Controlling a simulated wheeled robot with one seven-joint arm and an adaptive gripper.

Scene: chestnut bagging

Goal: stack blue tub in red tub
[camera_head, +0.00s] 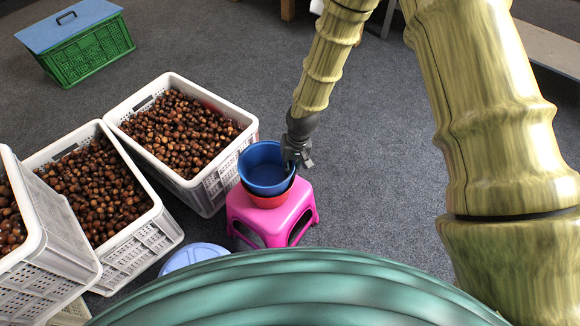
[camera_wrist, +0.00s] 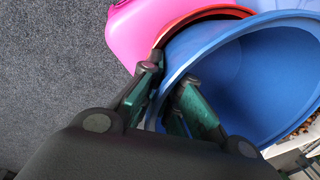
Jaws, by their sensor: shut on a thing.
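The blue tub (camera_head: 264,166) sits with its lower part inside the red tub (camera_head: 268,199), seen in the head view above a pink stool. My gripper (camera_head: 297,158) is at the right side of the blue tub, shut on its rim. In the wrist view the two fingers of my gripper (camera_wrist: 170,95) pinch the rim of the blue tub (camera_wrist: 240,80), and the tub looks tilted there. The red tub (camera_wrist: 205,17) shows as a curved edge behind the blue one. Whether the blue tub rests fully on the red tub's bottom is hidden.
The pink stool (camera_head: 269,219) carries the tubs. White crates of chestnuts (camera_head: 208,189) stand close on the left. A blue lid or tub (camera_head: 195,254) is at the stool's lower left. A green crate with a blue lid (camera_head: 90,52) is far left. The carpet right of the stool is clear.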

